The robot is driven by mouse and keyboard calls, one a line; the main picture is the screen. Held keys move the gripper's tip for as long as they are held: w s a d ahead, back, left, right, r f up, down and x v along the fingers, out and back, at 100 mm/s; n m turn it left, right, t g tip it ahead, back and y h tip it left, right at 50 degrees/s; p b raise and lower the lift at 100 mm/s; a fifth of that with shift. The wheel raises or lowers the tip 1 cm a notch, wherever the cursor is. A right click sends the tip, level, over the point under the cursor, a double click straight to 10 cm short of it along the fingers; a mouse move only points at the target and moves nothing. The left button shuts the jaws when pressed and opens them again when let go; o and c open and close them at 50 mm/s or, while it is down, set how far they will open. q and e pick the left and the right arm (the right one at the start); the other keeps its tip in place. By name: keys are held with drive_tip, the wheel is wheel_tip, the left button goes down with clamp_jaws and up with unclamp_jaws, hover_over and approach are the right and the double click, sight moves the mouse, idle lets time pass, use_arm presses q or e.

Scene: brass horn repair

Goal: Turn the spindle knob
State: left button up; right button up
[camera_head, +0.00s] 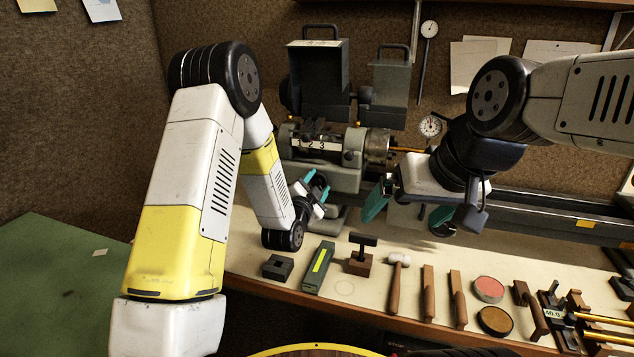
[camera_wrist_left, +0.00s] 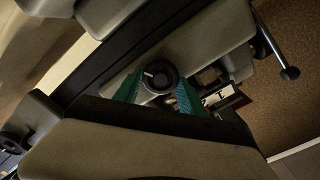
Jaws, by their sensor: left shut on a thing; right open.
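The spindle knob (camera_wrist_left: 160,77) shows in the left wrist view as a round dark knob with a pale mark on its face. The teal fingers of my left gripper (camera_wrist_left: 161,93) stand on either side of it and are shut on it. In the head view my left gripper (camera_head: 312,187) is at the front of the grey lathe (camera_head: 340,176), below its number plate (camera_head: 312,144); the knob cannot be made out there. My right gripper (camera_head: 408,208) is open and empty, with teal fingers wide apart, right of the lathe headstock and above the bench.
On the pale bench (camera_head: 345,290) lie a dark block (camera_head: 278,267), a green box (camera_head: 318,267), a T-handled tool (camera_head: 361,256), a mallet (camera_head: 398,284), and several wooden-handled tools. Lathe bed rails (camera_head: 540,212) run right. A green surface (camera_head: 65,290) is at the left.

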use_arm(q)
drive_tip(key=o, duration=1.4)
drive_tip(key=shift+c, duration=0.2)
drive_tip(key=v, duration=0.7)
drive_tip(key=shift+s+a, duration=0.15)
drive_tip(key=shift+s, duration=0.2)
